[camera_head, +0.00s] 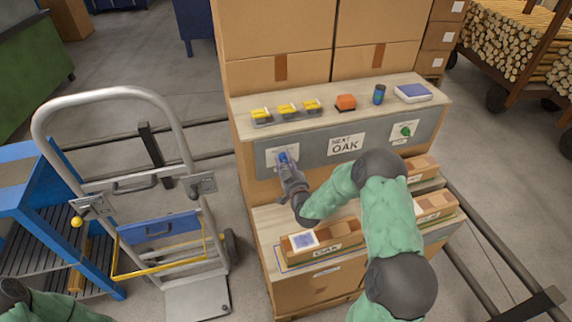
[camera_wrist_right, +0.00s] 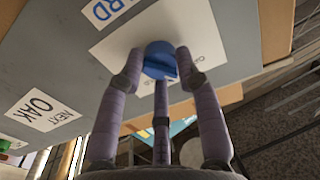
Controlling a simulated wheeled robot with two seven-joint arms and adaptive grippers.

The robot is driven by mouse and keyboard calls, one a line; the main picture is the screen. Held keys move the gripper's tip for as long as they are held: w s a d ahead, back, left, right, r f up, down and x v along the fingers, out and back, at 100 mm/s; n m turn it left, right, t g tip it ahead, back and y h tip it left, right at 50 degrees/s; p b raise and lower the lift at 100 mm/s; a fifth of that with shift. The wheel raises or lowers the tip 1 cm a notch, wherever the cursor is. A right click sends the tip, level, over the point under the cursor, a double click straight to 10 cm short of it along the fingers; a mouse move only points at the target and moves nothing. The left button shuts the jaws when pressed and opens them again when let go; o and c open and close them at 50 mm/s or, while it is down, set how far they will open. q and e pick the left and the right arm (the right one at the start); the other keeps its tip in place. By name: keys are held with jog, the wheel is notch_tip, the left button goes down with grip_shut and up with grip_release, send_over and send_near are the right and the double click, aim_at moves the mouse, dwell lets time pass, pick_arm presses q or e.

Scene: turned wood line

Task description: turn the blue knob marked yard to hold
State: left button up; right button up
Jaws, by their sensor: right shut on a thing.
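The blue knob (camera_head: 283,157) sits on a white plate at the left end of the grey panel. In the right wrist view the blue knob (camera_wrist_right: 159,60) is between my fingers, on its white plate (camera_wrist_right: 110,52). A sign with blue letters ending in "RD" (camera_wrist_right: 104,10) is beside it. My right gripper (camera_head: 287,168) reaches the panel and is shut on the knob; its fingers also show in the wrist view (camera_wrist_right: 158,75). The small print on the plate is partly hidden, so the knob's setting cannot be read. My left gripper is out of view; only part of that arm shows lower left.
Yellow items (camera_head: 287,108), an orange block (camera_head: 346,102) and a blue can (camera_head: 379,94) stand on the shelf above. An OAK box (camera_head: 325,240) lies below my right arm. A hand truck (camera_head: 150,190) stands left.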

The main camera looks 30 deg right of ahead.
jog(key=m+b, duration=0.3)
jog(key=m, duration=0.2)
jog(key=shift+r, duration=0.1)
jog(key=m+b, duration=0.2)
jog(key=m, duration=0.3)
jog(key=shift+d+m+b, duration=0.1)
jog(key=shift+m+b, duration=0.2)
jog(key=shift+b, duration=0.1)
jog(key=m, duration=0.2)
jog(key=shift+r+m+b, duration=0.1)
jog(key=shift+m+b, duration=0.2)
jog(key=shift+b, duration=0.05)
jog(key=shift+d+m, duration=0.1)
jog(key=shift+m, duration=1.8)
jog(key=o, duration=1.1)
jog(key=shift+o, duration=0.2)
